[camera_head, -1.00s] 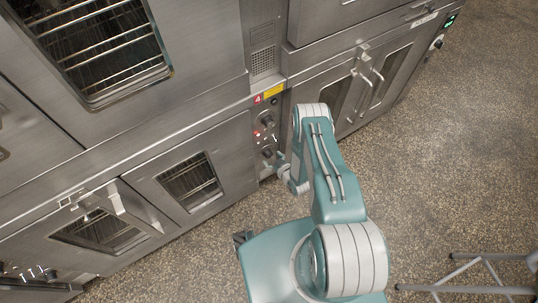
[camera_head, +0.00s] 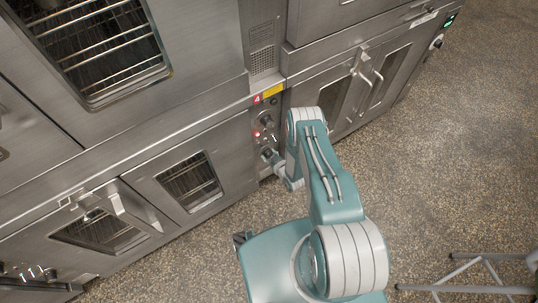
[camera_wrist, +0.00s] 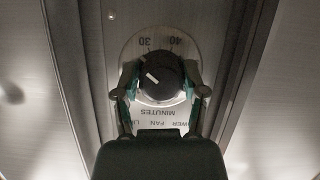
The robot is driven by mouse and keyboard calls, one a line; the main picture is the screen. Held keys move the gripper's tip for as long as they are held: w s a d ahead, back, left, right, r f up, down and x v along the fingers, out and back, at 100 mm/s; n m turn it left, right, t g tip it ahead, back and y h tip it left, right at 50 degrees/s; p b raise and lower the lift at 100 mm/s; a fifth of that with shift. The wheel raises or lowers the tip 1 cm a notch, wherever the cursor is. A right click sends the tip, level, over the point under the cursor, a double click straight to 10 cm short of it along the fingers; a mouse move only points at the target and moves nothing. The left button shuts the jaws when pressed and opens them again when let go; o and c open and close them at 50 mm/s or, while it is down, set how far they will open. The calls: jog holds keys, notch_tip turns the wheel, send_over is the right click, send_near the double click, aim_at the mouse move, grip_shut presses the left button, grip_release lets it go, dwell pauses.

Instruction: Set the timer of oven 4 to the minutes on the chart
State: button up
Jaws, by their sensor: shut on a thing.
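Oven 4 shows in the head view by its red number plate (camera_head: 257,99) at the top of a narrow control panel. In the wrist view the black timer knob (camera_wrist: 163,78) sits on a pale round dial (camera_wrist: 128,50) lettered MINUTES. The dial appears upside down, with 30 and 40 at its top. The knob's white mark points up and left, roughly toward the 30 side. My gripper (camera_wrist: 160,90) is shut on the knob, one finger on each side. In the head view my gripper (camera_head: 271,158) is at the panel's lower part, small and partly hidden. No chart is in view.
Oven doors with windows (camera_head: 190,182) and protruding handles (camera_head: 130,208) flank the panel. Other panel controls (camera_head: 265,122) and a small red light (camera_head: 257,134) sit above my gripper. A metal frame (camera_head: 480,270) stands at lower right. The speckled floor (camera_head: 440,150) is otherwise open.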

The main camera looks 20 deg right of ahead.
jog(key=shift+w+a+n, duration=0.1)
jog(key=shift+n, duration=0.2)
jog(key=o, duration=1.1)
jog(key=shift+a, duration=0.1)
jog(key=v, duration=1.2)
jog(key=shift+a, duration=0.15)
